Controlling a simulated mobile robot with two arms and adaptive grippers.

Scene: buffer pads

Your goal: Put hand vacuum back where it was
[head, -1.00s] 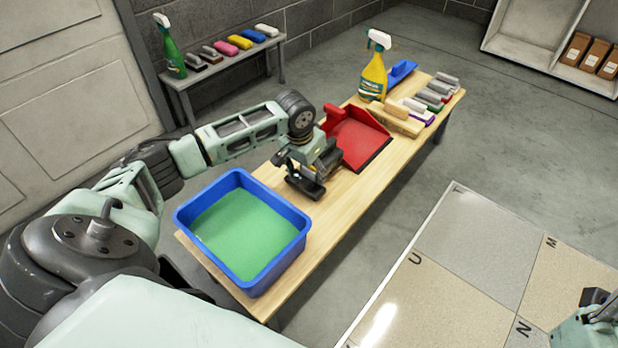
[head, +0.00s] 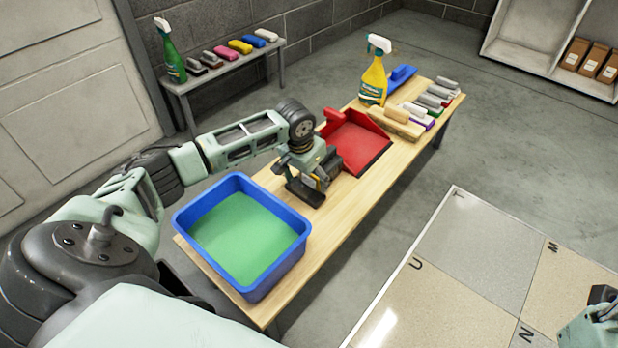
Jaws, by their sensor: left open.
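My left gripper (head: 313,181) is over the wooden bench (head: 335,222), between the blue tub and the red dustpan. It is open, with its dark fingers low near the bench top. Dark parts with a small yellow patch show at the fingers; I cannot tell whether any of this is a hand vacuum. No hand vacuum shows clearly elsewhere. Part of my right arm shows at the lower right edge, but its gripper fingers do not show.
A blue tub (head: 292,262) with a green inside stands at the bench's near end. Beyond the gripper are a red dustpan (head: 358,146), a yellow spray bottle (head: 373,80), a wooden block (head: 395,123) and several pads. A side bench (head: 222,76) holds a green spray bottle (head: 170,55) and pads.

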